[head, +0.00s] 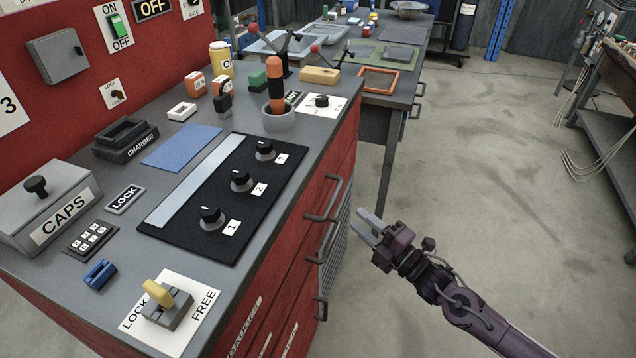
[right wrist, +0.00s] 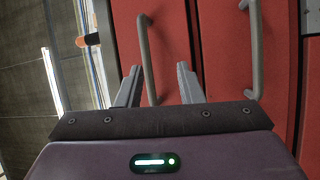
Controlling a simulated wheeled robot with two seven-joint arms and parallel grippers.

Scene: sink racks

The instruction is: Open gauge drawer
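The red cabinet's drawer fronts show edge-on in the head view, with a partly readable label (head: 245,328) that seems to say GAUGES. Grey bar handles stick out from the front, an upper handle (head: 326,198) and one below it (head: 320,240). The drawers look shut. My right gripper (head: 367,220) is open and empty, to the right of the handles and apart from them in the head view. In the right wrist view, a handle (right wrist: 147,60) lies between the two spread fingers, against a red drawer front (right wrist: 170,30). Whether they touch is unclear. My left gripper is out of view.
A yellow lever (head: 160,294) sits on a LOCK/FREE plate (head: 203,289) on the cabinet top. A black panel (head: 200,240) carries three knobs. A second bench (head: 400,90) stands behind. The concrete floor (head: 500,180) to the right is clear.

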